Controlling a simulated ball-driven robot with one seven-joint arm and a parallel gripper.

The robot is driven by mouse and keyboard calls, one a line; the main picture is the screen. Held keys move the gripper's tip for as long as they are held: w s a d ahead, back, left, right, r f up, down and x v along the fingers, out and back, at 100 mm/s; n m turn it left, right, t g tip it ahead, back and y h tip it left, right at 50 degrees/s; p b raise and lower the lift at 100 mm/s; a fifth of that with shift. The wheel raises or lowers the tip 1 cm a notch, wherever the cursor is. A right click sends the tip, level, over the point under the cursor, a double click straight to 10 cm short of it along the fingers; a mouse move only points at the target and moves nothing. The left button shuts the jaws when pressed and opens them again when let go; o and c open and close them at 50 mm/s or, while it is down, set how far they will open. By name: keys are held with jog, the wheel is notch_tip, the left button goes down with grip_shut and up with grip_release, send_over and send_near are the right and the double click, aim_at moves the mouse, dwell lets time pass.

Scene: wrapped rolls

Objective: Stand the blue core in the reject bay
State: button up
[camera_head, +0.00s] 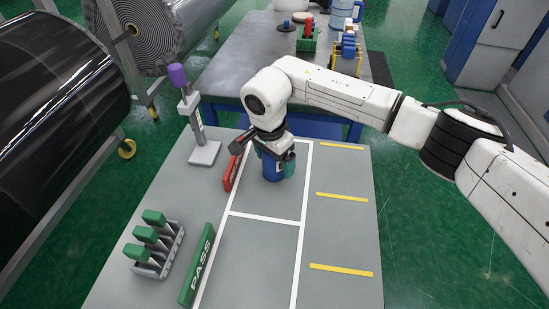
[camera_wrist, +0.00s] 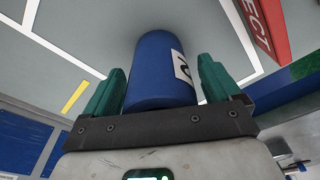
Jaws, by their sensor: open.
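The blue core (camera_head: 272,169) stands upright on the grey table, inside the far white-lined bay beside the red reject sign (camera_head: 232,173). In the wrist view the blue core (camera_wrist: 158,75) carries a white label and sits between my green fingers. The red sign also shows in the wrist view (camera_wrist: 262,28), partly cut off. My gripper (camera_head: 273,152) is open around the core's upper part. In the wrist view a gap shows between the core and each finger of my gripper (camera_wrist: 160,80). The gripper hides the core's top in the head view.
A green PASS sign (camera_head: 197,265) borders the empty nearer bay. A rack of green-handled tools (camera_head: 155,246) stands at the left. A purple-topped stand (camera_head: 200,135) is left of the reject sign. Yellow strips (camera_head: 341,197) mark the right side. A cluttered workbench (camera_head: 240,72) lies beyond.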

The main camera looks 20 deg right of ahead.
jog(key=shift+r, duration=0.1)
notch_tip(320, 180, up, 12)
jog(key=a+b, duration=0.1)
jog(key=shift+s+a, duration=0.15)
jog(key=shift+s, duration=0.15)
dwell(0.3)
